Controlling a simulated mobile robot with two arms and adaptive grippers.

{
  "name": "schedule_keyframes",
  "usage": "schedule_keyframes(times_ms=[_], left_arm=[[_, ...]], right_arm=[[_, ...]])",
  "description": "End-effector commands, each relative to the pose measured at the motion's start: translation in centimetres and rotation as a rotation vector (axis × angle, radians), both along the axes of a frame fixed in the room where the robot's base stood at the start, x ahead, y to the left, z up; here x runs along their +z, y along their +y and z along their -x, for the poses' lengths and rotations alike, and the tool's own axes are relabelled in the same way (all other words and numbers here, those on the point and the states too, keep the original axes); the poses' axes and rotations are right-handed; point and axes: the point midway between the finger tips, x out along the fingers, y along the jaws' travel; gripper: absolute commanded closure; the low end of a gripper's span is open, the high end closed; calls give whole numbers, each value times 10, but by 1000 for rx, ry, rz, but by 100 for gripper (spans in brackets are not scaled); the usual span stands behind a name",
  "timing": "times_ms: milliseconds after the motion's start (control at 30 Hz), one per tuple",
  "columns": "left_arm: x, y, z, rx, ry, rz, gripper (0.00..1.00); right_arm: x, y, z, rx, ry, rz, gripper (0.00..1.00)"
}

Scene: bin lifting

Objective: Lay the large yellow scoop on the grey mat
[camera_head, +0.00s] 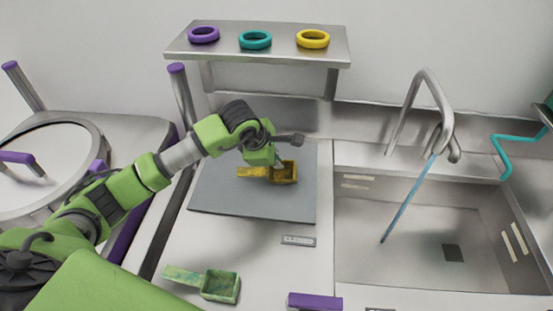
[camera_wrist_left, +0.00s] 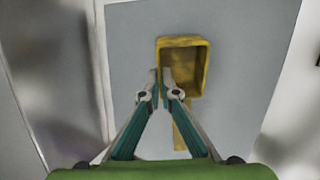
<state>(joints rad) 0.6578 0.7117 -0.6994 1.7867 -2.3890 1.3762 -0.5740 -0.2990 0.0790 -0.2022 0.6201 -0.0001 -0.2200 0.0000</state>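The large yellow scoop (camera_head: 288,176) is at the grey mat (camera_head: 225,199), over its right part, with its handle pointing left in the head view. In the left wrist view the scoop (camera_wrist_left: 203,70) has its open bowl facing the camera and its handle running down behind a finger. My left gripper (camera_wrist_left: 161,82) is nearly closed, with a fingertip on either side of the bowl's left wall, and appears shut on that wall. In the head view my left gripper (camera_head: 277,165) partly hides the scoop. Whether the scoop touches the mat is hard to tell. My right gripper is not in view.
A green scoop (camera_head: 221,286) lies on the counter in front of the mat. A purple block (camera_head: 315,301) is at the front edge. A sink (camera_head: 420,255) with a faucet (camera_head: 437,110) is on the right. A shelf (camera_head: 272,45) with three rings stands behind the mat.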

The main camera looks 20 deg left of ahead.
Motion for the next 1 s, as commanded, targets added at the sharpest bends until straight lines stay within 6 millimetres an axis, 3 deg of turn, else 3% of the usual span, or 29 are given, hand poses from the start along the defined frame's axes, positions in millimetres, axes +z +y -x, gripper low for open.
schedule_keyframes(times_ms=[167,267,667,767,1000], left_arm=[[-4,0,0,0,-1,0,100],[-3,0,0,0,0,0,79],[2,0,0,1,0,0,79],[9,2,4,2,-3,0,79],[53,8,27,-1,-6,-2,79]], right_arm=[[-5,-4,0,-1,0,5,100],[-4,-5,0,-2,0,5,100],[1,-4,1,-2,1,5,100],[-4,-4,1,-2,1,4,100],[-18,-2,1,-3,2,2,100]])
